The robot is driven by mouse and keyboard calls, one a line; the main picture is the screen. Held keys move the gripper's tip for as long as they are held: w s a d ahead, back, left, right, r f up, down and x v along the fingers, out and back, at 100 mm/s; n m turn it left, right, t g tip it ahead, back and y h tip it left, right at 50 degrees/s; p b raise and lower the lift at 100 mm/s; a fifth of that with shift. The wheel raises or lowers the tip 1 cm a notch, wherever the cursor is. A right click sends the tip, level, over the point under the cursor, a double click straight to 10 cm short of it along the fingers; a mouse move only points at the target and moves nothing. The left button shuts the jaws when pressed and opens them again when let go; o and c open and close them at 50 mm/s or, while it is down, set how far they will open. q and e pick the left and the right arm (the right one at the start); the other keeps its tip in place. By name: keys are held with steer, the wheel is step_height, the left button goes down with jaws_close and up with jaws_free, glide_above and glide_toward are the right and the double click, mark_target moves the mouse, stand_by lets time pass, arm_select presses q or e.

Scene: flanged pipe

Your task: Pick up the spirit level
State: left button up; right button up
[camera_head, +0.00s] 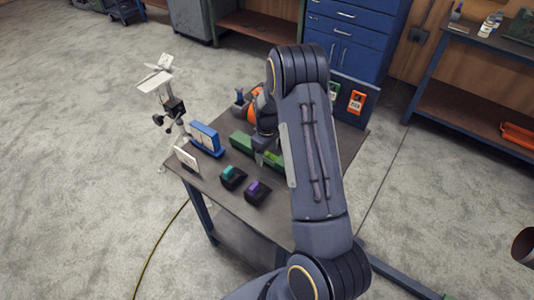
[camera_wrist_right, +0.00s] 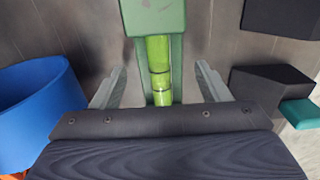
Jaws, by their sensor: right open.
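The spirit level (camera_head: 240,141) is a green bar lying on the workbench, partly hidden behind my right gripper and arm in the head view. In the right wrist view the spirit level (camera_wrist_right: 174,60) runs up the middle of the picture, with a yellow-green vial. My right gripper (camera_head: 266,155) is over it. In the right wrist view the two fingers of the right gripper (camera_wrist_right: 160,88) are apart, one on each side of the level. My left gripper is not in view.
A blue holder (camera_head: 206,138) and a white card (camera_head: 187,160) stand left of the level. Two dark blocks with a teal top (camera_head: 232,177) and a purple top (camera_head: 257,191) sit in front. An orange-labelled item (camera_head: 356,102) stands at the back. The front bench top (camera_head: 213,190) has bare room.

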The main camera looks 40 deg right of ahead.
steer(key=shift+c, duration=0.3)
steer(key=c, duration=1.3)
steer(key=shift+r, duration=0.15)
